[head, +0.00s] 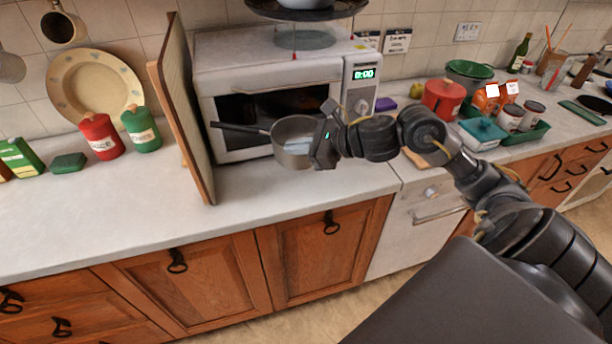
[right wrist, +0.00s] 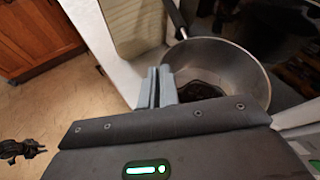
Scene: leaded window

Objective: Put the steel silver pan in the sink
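The steel silver pan (head: 292,150) is in front of the microwave in the head view, with its dark handle pointing left across the microwave door. In the right wrist view I look into the open pan (right wrist: 228,62), which looks empty apart from dark reflections. My right gripper (head: 322,142) is at the pan's right side in the head view. Its fingers (right wrist: 158,85) are close together at the pan's rim and look shut on it. I cannot tell whether the pan's base touches the counter. A dark jointed part, likely my left gripper (right wrist: 20,150), shows small in the right wrist view. No sink is visible.
The microwave (head: 280,85) stands behind the pan. An upright wooden board (head: 182,110) stands left of it. Canisters (head: 100,137) and a plate (head: 95,85) are at far left. A red pot (head: 442,100) and jars crowd the right. The front counter (head: 270,195) is clear.

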